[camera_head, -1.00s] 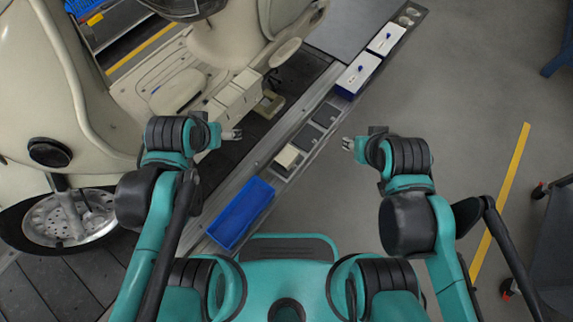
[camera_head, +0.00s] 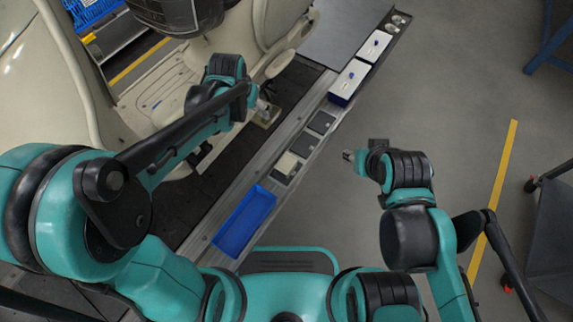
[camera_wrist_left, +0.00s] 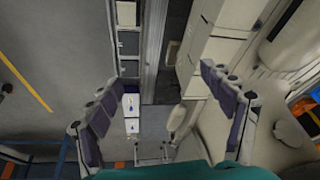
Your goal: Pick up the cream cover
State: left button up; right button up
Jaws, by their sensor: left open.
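Several cream pieces show, and I cannot tell for sure which is the cover. A small cream block (camera_head: 287,163) lies in a dark compartment of the rail. Another small cream piece (camera_head: 268,117) is low beside the scooter, partly behind my left gripper (camera_head: 262,106).
A blue tray (camera_head: 245,221) stands at the rail's near end. White boxes (camera_head: 349,80) stand farther along it. The cream scooter (camera_head: 45,90) fills the left. A dark cart (camera_head: 540,230) is at the right. The floor between is free.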

pick_arm(q)
jog(key=w+d+f+m+g, duration=0.1)
jog(key=w+d+f, duration=0.3)
jog(key=w+f, duration=0.3)
jog(key=m+g+p, duration=0.2)
jog(key=m+g, duration=0.1)
send_over(286, 163)
jog(key=shift+y, duration=0.3)
notch_tip(286, 163, down, 29)
jog(key=shift+d+f, duration=0.1)
jog(key=shift+d, duration=0.05)
notch_tip(286, 163, down, 3)
jog(key=shift+r+b, duration=0.2)
jog(key=shift+b, duration=0.25)
notch_tip(286, 163, down, 5)
jog(key=b, duration=0.2)
jog(key=shift+b, duration=0.4)
jog(key=shift+s+r, duration=0.1)
jog(key=c, duration=1.3)
